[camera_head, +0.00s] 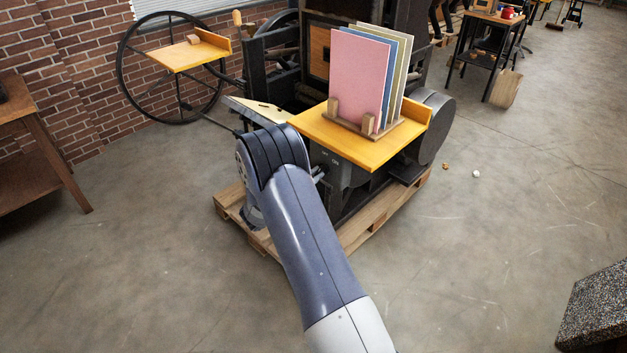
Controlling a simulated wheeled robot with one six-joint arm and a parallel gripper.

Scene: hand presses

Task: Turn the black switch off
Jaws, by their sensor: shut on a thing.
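My arm reaches from the bottom of the view up to the front of a dark press (349,180). Only a small grey part of my gripper (318,174) shows, at the right edge of my arm, against the press front below the yellow shelf. It is shut on the black switch, which my arm and gripper hide. Small pale labels (329,158) show on the press front just above the gripper; they seem to read on and off. Which way the switch is set cannot be seen.
A yellow shelf (350,150) juts out above my gripper, with pink, blue and tan boards (360,78) upright in a wooden rack. The press stands on a wooden pallet (352,238). A wooden table (40,150) stands at left. The floor at right is mostly clear.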

